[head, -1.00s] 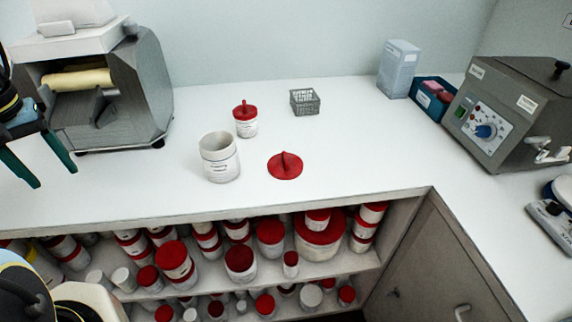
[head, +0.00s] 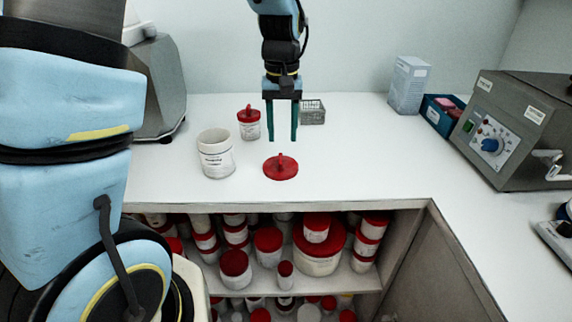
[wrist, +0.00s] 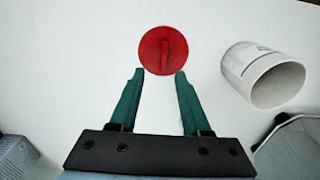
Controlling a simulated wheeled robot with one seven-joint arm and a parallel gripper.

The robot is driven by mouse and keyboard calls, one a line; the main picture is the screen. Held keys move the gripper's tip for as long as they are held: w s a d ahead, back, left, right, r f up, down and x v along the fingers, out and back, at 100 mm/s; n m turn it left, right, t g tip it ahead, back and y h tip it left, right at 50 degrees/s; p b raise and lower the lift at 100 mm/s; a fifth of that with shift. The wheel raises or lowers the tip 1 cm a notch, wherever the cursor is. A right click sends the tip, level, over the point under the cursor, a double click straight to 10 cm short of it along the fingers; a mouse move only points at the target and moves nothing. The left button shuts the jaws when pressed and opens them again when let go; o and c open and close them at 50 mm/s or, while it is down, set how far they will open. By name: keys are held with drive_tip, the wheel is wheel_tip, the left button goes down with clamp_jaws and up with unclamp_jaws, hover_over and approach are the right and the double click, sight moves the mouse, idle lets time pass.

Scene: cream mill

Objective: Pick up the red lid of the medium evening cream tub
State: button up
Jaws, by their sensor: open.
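The red lid (head: 280,167) lies flat on the white counter, with a raised grip on its top. In the wrist view the lid (wrist: 163,50) is just beyond the fingertips, centred between them, with its grip pointing roughly along the fingers. An open white tub (head: 216,154) stands upright to the left of the lid; in the wrist view it shows as a white cylinder (wrist: 262,75) at right. My gripper (head: 282,138) points down above the lid, with its two green fingers apart and nothing between them.
A small tub with a red lid (head: 248,123) stands behind the open tub. A grey wire basket (head: 312,112) is behind my gripper. Boxes and a grey machine (head: 510,130) stand at right. Shelves below the counter hold several red-lidded tubs.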

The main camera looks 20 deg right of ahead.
sight(281, 158)
drive_tip(key=shift+s+a+f+p, duration=0.2)
drive_tip(key=shift+f+p, duration=0.3)
drive_tip(key=shift+f, duration=1.05)
drive_tip(key=shift+s+a+f+p, duration=0.15)
drive_tip(key=shift+f+p, duration=0.3)
drive_tip(key=shift+f, duration=1.05)
drive_tip(key=shift+w, duration=0.1)
drive_tip(key=shift+c, duration=0.2)
clamp_jaws()
